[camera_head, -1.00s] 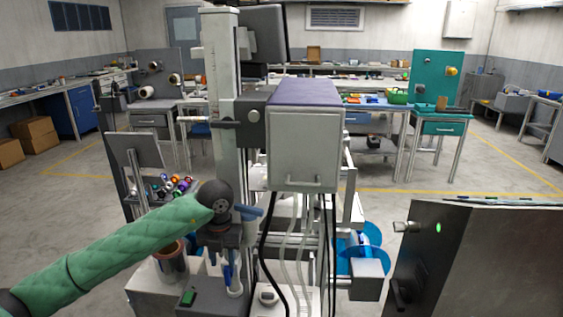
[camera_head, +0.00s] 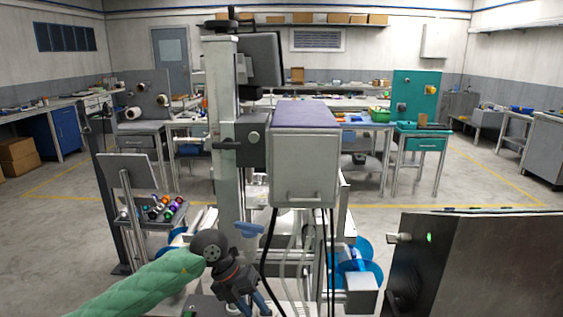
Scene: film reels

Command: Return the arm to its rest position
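My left arm (camera_head: 150,288), in a quilted green sleeve, comes in from the lower left. It ends at a dark round wrist joint in front of the machine's grey column (camera_head: 227,130). My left gripper (camera_head: 256,306) is low in the picture and points downward. Its two blue-tipped fingers look spread apart, with nothing seen between them. The ends of the fingers are close to the bottom edge of the picture. My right arm and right gripper do not show.
A grey machine box (camera_head: 304,165) with hanging cables stands right of the column. A blue lever (camera_head: 248,229) is just above the gripper. A dark metal cabinet (camera_head: 470,265) with a green light fills the lower right. A tilted panel (camera_head: 130,171) stands left. Open floor lies behind.

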